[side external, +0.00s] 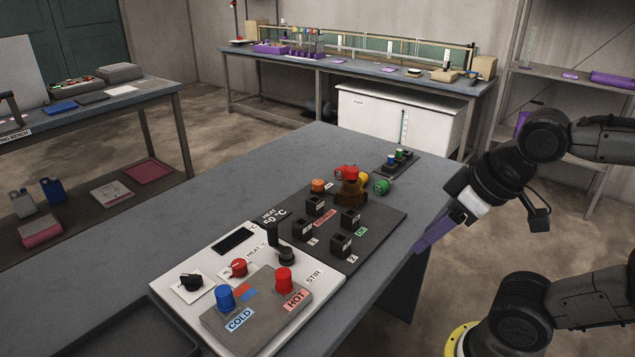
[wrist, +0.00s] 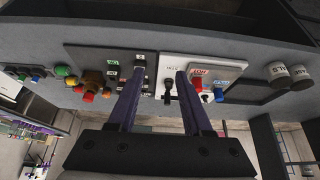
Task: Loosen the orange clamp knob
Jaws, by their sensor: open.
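The orange knob (side external: 318,185) is a small round knob at the left of a brown block (side external: 352,193) at the far part of the dark panel. In the wrist view an orange knob (wrist: 107,92) shows small at the left, outside the jaws. My gripper (side external: 420,246) has long purple fingers and hangs beside the table's right edge, apart from the panel and the knob. In the wrist view my gripper (wrist: 160,74) is open, with nothing held between its fingers.
Red (side external: 346,172), yellow (side external: 363,179) and green (side external: 382,186) knobs crowd the brown block. Several black sockets (side external: 341,243) stand on the dark panel nearer the camera. A white heater unit (side external: 176,270) with HOT and COLD knobs lies in front.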

